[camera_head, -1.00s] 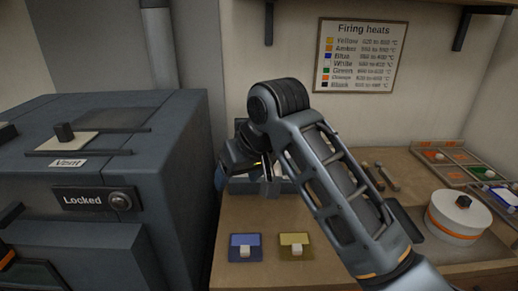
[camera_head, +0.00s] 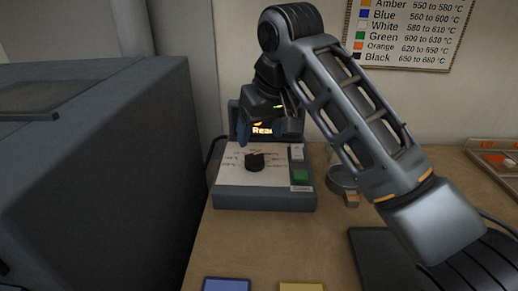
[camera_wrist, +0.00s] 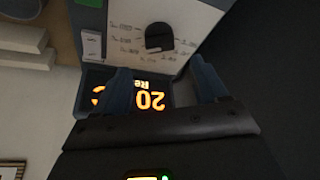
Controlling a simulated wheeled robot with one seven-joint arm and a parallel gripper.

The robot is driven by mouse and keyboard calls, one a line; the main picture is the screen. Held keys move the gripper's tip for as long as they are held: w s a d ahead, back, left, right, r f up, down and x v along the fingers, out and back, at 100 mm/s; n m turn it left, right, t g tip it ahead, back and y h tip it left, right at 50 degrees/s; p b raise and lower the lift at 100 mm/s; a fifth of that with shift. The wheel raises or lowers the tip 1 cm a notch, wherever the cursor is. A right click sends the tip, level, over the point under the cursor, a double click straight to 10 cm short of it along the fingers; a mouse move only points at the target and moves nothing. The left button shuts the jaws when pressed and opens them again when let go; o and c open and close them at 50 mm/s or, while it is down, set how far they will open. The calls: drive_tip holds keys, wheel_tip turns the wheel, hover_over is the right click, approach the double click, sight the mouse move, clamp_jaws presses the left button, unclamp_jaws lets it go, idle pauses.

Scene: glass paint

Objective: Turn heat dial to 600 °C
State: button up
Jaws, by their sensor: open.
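The heat dial (camera_head: 255,162) is a black knob on the pale sloping face of a grey control box (camera_head: 265,199) on the bench. Its pointer aims up toward the scale, but the marks are too small to read. The dial also shows in the wrist view (camera_wrist: 158,37), just beyond the fingertips. My gripper (camera_head: 268,124) is over the back of the box, partly hiding the lit orange display (camera_head: 263,129). In the wrist view my gripper (camera_wrist: 163,78) is open and empty, its fingers apart. The upside-down display (camera_wrist: 149,100) shows "20" and part of a word between them.
A white switch (camera_head: 297,152) and a green button (camera_head: 300,176) sit right of the dial. A large grey kiln (camera_head: 100,150) stands at left. A firing heats chart (camera_head: 410,32) hangs on the wall. Blue (camera_head: 227,285) and yellow (camera_head: 302,287) cards lie at front.

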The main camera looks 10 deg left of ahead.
sight(254, 155)
drive_tip(key=x, duration=0.7)
drive_tip(key=shift+f, duration=0.1)
drive_tip(key=shift+c, duration=0.3)
drive_tip(key=c, duration=1)
